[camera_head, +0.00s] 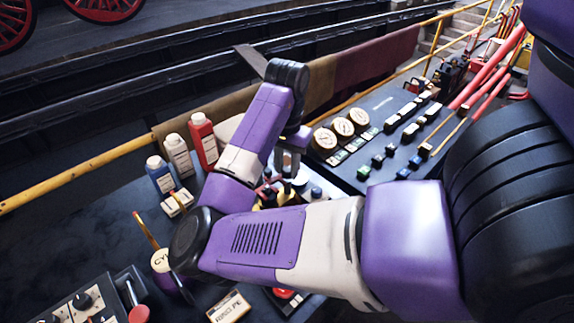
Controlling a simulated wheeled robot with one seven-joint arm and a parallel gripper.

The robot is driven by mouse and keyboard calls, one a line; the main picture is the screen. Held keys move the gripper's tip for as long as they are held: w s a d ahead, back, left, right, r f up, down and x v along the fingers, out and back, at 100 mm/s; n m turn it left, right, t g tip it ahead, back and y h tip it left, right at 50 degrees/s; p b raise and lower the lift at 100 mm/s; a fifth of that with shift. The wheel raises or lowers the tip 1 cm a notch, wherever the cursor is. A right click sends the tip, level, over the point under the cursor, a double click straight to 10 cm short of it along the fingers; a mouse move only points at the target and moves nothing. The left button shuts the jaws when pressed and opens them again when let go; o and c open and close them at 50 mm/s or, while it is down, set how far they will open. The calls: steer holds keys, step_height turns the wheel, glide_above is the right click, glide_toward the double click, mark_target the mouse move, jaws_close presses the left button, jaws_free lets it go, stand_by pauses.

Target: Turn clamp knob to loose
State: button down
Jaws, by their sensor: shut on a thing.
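My gripper (291,168) points down below my wrist, over a small cluster of brass and red fittings (270,193) in the middle of the bench. It is shut on a small part there, which looks to be the clamp knob. The fingers and my forearm hide most of the knob, so its shape and its turn setting cannot be read. The lower part of the cluster is hidden behind my upper arm.
Gauges (343,127) and several small blocks lie on a dark panel to the right. A yellow rail (75,172) borders the bench. A control box (80,303) sits front left.

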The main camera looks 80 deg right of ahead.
steer(key=n, duration=0.4)
steer(key=shift+r+n, duration=0.1)
steer(key=shift+n, duration=0.2)
steer(key=n, duration=0.3)
steer(key=shift+n, duration=0.4)
steer(key=n, duration=0.3)
steer(key=shift+n, duration=2.1)
steer(key=c, duration=1.1)
jaws_free()
